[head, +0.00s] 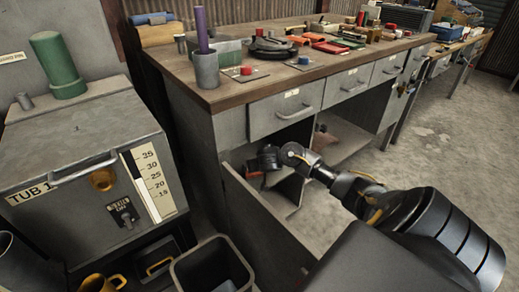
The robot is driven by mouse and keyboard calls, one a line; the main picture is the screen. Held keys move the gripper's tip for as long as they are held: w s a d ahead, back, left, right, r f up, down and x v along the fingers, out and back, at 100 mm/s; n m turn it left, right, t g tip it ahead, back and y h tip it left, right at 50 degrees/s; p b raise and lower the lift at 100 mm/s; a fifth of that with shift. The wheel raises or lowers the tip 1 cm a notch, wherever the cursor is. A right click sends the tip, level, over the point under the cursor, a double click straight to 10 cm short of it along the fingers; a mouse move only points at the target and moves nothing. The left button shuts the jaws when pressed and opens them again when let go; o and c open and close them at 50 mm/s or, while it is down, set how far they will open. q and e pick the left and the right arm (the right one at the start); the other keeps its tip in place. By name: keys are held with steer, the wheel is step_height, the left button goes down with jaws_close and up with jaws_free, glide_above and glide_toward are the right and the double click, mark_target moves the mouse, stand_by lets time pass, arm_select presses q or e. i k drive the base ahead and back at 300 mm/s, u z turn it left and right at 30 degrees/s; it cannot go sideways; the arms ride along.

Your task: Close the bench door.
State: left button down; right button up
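The grey bench door (257,222) stands open at the lower left of the workbench (200,138), swung out toward me from the cabinet opening. My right arm comes in from the lower right. Its gripper (256,166) is at the mouth of the open cabinet, close to the door's inner face near its far end. I cannot tell whether it touches the door, and the fingers are too dark and small to show whether they are open or shut. The lower part of the door runs out of view behind my arm. My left gripper is not in view.
A grey metal tub (90,150) stands left of the bench, with a bin (212,268) in front of it, close to the door. Closed drawers (287,108) sit above the cabinet opening. Tools and parts cover the bench top. The floor (440,140) at right is clear.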

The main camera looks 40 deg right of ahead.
mark_target(277, 252)
steer(key=k, duration=1.5)
